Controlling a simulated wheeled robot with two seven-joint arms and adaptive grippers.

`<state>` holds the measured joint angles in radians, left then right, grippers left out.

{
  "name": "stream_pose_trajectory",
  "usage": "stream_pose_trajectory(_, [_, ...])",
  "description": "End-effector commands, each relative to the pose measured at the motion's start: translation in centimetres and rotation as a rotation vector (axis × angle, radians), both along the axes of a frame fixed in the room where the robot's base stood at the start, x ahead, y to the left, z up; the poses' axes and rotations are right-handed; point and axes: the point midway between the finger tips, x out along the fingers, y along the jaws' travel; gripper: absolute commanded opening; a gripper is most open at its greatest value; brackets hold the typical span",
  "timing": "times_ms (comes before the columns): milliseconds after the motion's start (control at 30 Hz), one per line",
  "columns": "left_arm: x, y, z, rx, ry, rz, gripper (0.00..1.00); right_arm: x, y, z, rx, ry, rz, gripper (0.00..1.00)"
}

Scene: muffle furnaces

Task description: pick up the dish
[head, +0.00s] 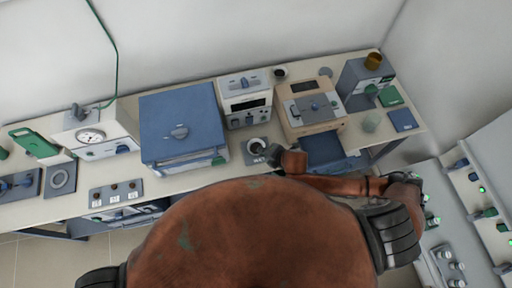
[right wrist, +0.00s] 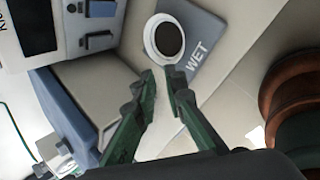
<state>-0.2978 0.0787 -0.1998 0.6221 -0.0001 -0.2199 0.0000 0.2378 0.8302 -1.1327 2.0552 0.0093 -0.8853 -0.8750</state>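The dish (right wrist: 147,39) is a small white round dish with a dark inside. It rests on a grey plate (right wrist: 205,28) marked WET. In the head view the dish (head: 257,143) stands on the bench, just right of the large blue furnace. My right gripper (right wrist: 160,80) is open and empty in the right wrist view. Its green fingers point toward the dish, with a gap between the tips and the dish. In the head view my right arm reaches in from the right, and the gripper is mostly hidden behind its own links. My left gripper is not in view.
The blue furnace (head: 178,115) stands left of the dish. A white instrument (head: 245,90) is behind it, and a beige one (head: 307,105) is to the right. A panel with several small knobs (head: 116,192) lies at the front left. The bench's front edge is close to the plate.

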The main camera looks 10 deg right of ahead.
Motion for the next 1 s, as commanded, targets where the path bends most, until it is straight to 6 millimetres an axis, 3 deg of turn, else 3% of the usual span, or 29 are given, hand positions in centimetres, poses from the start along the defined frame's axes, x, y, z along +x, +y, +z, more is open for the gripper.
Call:
stream_pose_trajectory(100, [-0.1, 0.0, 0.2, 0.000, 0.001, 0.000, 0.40, 0.4, -2.5, -1.2, -0.143, -0.047, 0.180, 0.11])
stream_pose_trajectory(300, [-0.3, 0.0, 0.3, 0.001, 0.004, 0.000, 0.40, 0.6, -4.2, -2.6, -0.231, -0.068, 0.296, 0.11])
stream_pose_trajectory(1000, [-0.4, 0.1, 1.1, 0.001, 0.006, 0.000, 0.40, 4.9, -2.7, -8.4, -0.230, -0.068, 0.296, 0.11])
